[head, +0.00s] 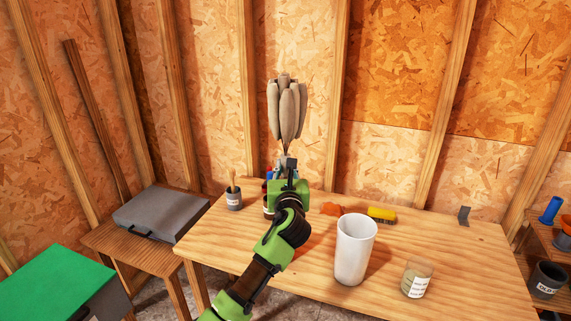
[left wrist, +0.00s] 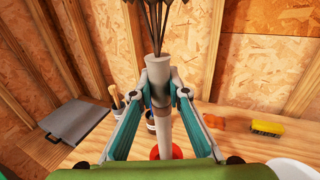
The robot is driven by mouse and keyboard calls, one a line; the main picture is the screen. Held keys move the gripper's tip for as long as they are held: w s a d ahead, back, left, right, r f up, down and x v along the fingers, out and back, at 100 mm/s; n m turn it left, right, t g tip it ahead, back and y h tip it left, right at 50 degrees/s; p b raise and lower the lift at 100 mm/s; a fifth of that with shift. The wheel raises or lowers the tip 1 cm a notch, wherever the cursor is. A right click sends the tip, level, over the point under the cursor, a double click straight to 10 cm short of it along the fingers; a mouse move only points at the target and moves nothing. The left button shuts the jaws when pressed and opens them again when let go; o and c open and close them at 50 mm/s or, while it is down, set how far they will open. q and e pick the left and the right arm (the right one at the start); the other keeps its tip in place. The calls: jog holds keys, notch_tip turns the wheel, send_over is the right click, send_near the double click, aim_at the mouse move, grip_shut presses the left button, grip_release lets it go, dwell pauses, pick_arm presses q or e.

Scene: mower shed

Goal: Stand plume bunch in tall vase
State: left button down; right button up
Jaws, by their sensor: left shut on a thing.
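The plume bunch (head: 287,108) is a cluster of beige plumes on thin dark stems. My left gripper (head: 289,164) holds it upright above the table. In the left wrist view my left gripper (left wrist: 160,92) is shut on the pale, tube-like lower part of the plume bunch (left wrist: 165,122), with the dark stems rising from it. The tall vase (head: 354,249) is white and stands upright on the table, right of and nearer than the gripper. Its mouth faces up and looks empty. Its rim also shows at the lower right of the left wrist view (left wrist: 292,168). My right gripper is in neither view.
The wooden table (head: 455,245) also bears a labelled jar (head: 417,278) right of the vase, a yellow block-like thing (head: 382,215), an orange thing (head: 332,209) and a dark cup with a brush (head: 234,199). A grey case (head: 160,213) lies at left.

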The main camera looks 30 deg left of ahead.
pick_arm(q)
jog(key=shift+f+b, duration=1.2)
jog(key=shift+f, duration=1.35)
jog(key=c, duration=1.9)
grip_release()
jog(key=v, duration=1.2)
jog(key=shift+f, duration=0.1)
